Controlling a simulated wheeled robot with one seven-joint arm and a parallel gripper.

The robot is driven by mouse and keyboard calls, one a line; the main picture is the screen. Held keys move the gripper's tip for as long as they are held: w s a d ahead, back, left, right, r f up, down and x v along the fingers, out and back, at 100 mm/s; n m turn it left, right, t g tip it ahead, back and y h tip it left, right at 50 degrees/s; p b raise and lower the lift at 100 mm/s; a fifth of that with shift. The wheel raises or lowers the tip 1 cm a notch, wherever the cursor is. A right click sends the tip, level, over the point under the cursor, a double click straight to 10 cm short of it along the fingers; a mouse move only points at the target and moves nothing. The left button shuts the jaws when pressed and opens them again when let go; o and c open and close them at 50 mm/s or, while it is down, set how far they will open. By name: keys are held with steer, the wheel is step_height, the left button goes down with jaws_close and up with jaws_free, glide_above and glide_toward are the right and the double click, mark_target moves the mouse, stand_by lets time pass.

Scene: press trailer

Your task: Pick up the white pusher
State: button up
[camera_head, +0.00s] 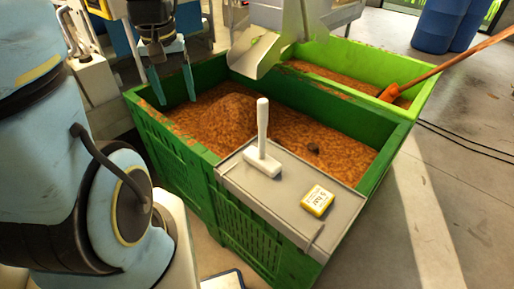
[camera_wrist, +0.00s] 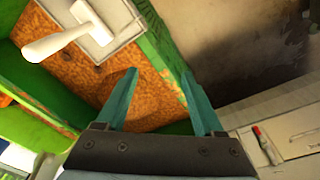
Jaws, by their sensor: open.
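The white pusher (camera_head: 262,140) stands upright on a grey board laid across the near right corner of the dark green crate (camera_head: 172,140). It has a round handle and a flat base block. In the wrist view the pusher (camera_wrist: 62,38) shows at the upper left, ahead of the fingertips. My gripper (camera_head: 174,85) is open and empty over the crate's left side, to the left of the pusher and apart from it. Its two teal fingers also show in the wrist view (camera_wrist: 163,85), with nothing between them.
The grey board (camera_head: 265,190) also bears a yellow and white box (camera_head: 318,201). Brown crumbly material (camera_head: 225,115) fills the dark green crate. Behind are a light green crate (camera_head: 430,85), a metal chute (camera_head: 256,54), an orange-handled shovel (camera_head: 450,62) and blue barrels (camera_head: 437,25).

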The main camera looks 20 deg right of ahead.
steer(key=d+b, duration=0.2)
steer(key=d, duration=0.7)
steer(key=m+g+b, duration=0.1)
steer(key=b, duration=0.1)
glide_toward(263, 118)
steer(key=shift+w+f, duration=0.3)
steer(key=shift+w, duration=0.4)
steer(key=shift+s+d+f, duration=0.1)
steer(key=shift+d+f, duration=0.05)
steer(key=shift+d, duration=0.05)
step_height(263, 118, down, 10)
steer(key=shift+d+f+p, duration=0.1)
steer(key=shift+f+p, duration=0.05)
steer(key=shift+p, duration=0.9)
steer(key=shift+c, duration=0.2)
jaws_close()
